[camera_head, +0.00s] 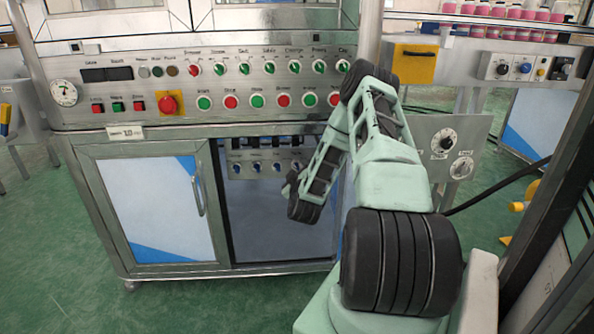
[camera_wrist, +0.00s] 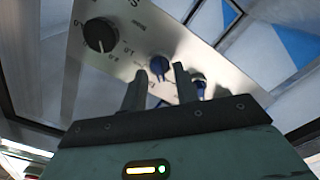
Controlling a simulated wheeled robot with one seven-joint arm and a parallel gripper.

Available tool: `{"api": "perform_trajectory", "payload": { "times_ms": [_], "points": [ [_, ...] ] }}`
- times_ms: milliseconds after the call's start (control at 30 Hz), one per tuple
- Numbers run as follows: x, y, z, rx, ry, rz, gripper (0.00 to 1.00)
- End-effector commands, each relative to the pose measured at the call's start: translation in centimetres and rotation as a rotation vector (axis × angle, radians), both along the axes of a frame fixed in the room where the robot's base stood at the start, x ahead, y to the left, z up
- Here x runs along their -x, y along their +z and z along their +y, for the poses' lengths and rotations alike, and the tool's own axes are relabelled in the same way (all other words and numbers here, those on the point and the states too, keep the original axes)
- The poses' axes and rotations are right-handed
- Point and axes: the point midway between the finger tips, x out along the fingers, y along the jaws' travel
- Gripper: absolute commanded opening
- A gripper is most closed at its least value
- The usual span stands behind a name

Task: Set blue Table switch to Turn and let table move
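A metal panel (camera_head: 262,178) with a row of blue knobs sits inside the open lower bay of the machine. In the wrist view, the panel (camera_wrist: 172,38) shows tilted, with a blue knob (camera_wrist: 159,64) just beyond and between my fingertips. A second blue knob (camera_wrist: 198,80) is partly hidden behind the right finger. I cannot read which knob is labelled Table. My gripper (camera_wrist: 159,72) is open, its two fingers apart on either side of the first knob; contact cannot be told. In the head view my arm reaches down into the bay, and the fingers are not clear there.
A black knob (camera_wrist: 100,34) with a scale sits left of the blue knob on the panel. A glass-fronted cabinet door (camera_head: 155,210) is left of the bay. Above is a control panel (camera_head: 225,85) with several buttons and a red emergency stop (camera_head: 168,103).

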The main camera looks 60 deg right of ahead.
Motion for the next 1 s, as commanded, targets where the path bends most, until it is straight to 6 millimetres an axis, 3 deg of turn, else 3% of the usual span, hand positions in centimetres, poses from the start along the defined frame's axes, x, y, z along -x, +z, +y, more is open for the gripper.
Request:
{"api": "perform_trajectory", "payload": {
  "times_ms": [100,200,233,667,1000],
  "points": [
    [-0.01,-0.01,0.0,0.0,0.0,0.0,0.3],
    [-0.01,0.0,0.01,0.0,0.0,0.0,0.02],
    [-0.01,0.0,0.01,0.0,0.0,0.0,0.0],
    [-0.09,0.17,0.06,-0.031,0.003,-0.038,0.0],
    [-0.09,0.35,0.08,-0.179,0.004,-0.225,0.0]
  ]
}}
